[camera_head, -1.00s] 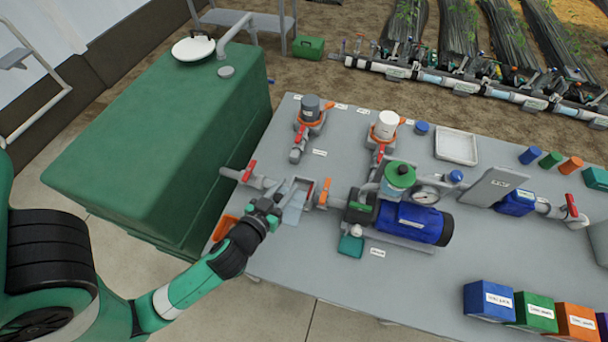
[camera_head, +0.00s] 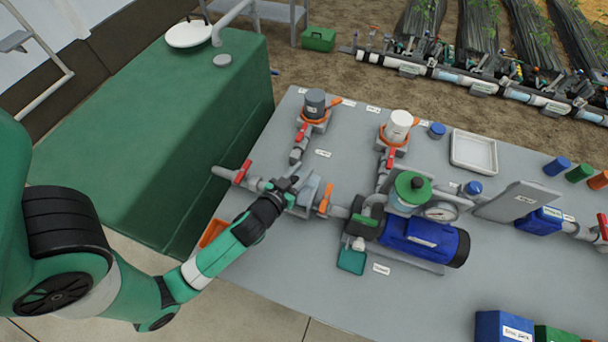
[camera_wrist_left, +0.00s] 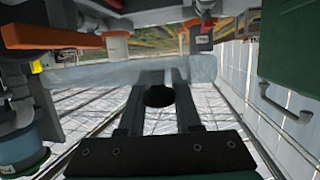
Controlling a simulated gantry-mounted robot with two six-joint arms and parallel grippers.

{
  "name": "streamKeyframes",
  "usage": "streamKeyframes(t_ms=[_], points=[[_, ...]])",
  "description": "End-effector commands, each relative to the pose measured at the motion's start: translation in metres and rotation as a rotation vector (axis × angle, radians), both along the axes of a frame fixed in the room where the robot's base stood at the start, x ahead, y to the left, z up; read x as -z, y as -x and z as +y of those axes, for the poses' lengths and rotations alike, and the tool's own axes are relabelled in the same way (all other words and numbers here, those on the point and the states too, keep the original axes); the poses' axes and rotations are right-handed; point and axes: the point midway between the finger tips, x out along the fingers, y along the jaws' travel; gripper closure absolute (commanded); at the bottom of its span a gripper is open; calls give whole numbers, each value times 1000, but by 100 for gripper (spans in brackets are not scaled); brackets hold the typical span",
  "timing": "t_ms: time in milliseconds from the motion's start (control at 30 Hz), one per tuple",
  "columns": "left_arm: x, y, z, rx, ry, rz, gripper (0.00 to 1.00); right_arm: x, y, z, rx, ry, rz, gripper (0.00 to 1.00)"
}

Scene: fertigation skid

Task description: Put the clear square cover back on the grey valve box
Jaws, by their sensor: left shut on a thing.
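The grey valve box (camera_head: 309,190) sits in the pipe line at the left of the bench, between a red-handled valve and an orange-handled one. My left gripper (camera_head: 288,184) is over the box's left side. It is shut on the clear square cover, which shows in the left wrist view as a pale translucent band (camera_wrist_left: 100,76) across the fingertips (camera_wrist_left: 165,77). In the head view the gripper and box largely hide the cover, so I cannot tell whether it touches or sits on the box. My right gripper is not in view.
A red valve handle (camera_head: 242,171) stands left of the box and an orange handle (camera_head: 325,198) right of it. A blue pump (camera_head: 420,240) lies further right. An orange tray (camera_head: 213,232) is at the bench's left edge. The front middle of the bench is clear.

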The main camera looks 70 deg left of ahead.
Motion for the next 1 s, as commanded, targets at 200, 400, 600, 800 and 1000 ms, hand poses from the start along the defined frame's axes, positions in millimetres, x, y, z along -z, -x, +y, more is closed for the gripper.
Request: streamKeyframes(t_ms=[200, 400, 600, 800, 1000], points=[[32, -1, 4, -4, 0, 0, 100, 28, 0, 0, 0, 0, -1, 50], [39, 0, 5, -7, 0, -2, 100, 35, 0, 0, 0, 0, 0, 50], [41, 0, 5, -6, 0, -1, 100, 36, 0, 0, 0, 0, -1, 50], [47, 0, 4, -6, 0, -1, 100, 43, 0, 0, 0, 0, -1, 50], [48, 0, 5, -6, 0, -1, 44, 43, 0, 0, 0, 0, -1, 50]])
